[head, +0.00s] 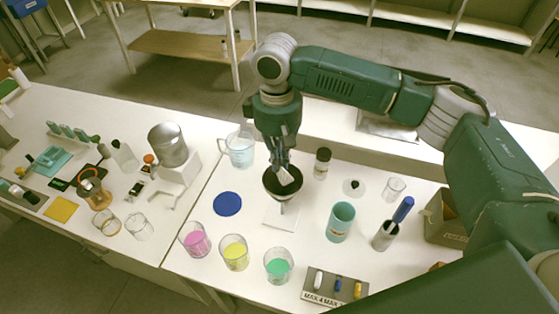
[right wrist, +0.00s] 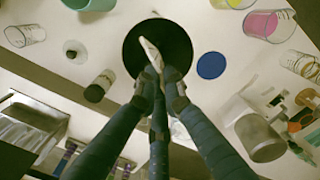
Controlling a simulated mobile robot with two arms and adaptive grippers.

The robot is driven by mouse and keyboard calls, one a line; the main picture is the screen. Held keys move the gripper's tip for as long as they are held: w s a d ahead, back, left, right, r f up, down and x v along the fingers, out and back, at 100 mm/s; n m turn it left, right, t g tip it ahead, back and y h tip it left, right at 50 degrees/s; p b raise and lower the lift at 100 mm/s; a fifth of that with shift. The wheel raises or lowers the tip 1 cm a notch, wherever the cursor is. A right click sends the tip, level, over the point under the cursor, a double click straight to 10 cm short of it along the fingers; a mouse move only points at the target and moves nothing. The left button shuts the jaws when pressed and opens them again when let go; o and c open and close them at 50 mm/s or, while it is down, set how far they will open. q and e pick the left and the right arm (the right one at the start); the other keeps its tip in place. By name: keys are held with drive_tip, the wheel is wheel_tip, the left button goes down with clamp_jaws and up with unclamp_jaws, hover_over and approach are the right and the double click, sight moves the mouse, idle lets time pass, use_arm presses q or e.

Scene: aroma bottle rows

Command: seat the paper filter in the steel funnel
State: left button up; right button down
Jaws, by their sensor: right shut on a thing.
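The steel funnel (head: 270,187) has a wide dark mouth and stands on a white stand (head: 280,218) at the middle of the table. In the right wrist view its dark round mouth (right wrist: 183,45) lies just beyond my fingertips. The white paper filter (head: 287,176) is folded narrow and tilted. It also shows in the right wrist view (right wrist: 150,52). My right gripper (head: 281,164) points down over the funnel, shut on the filter. The filter overlaps the funnel's mouth; I cannot tell whether it touches the inner wall. My left gripper is not in view.
Beakers of pink (head: 195,239), yellow (head: 234,252) and green (head: 278,265) liquid stand in front. A blue disc (head: 227,204) lies left of the funnel. A clear jug (head: 240,148), a dark-capped bottle (head: 322,163) and a teal cup (head: 341,222) stand around it.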

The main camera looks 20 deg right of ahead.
sight(280, 171)
wheel_tip(280, 171, down, 3)
drive_tip(key=shift+r+b, duration=0.2)
drive_tip(key=shift+b, duration=1.05)
drive_tip(key=shift+f, duration=1)
drive_tip(key=c, duration=1.8)
unclamp_jaws()
drive_tip(key=shift+r, duration=0.1)
drive_tip(key=r, duration=1.1)
drive_tip(key=shift+w+a+r, duration=0.1)
drive_tip(key=shift+w+r, duration=0.1)
drive_tip(key=shift+r, duration=0.2)
drive_tip(key=shift+f, duration=0.1)
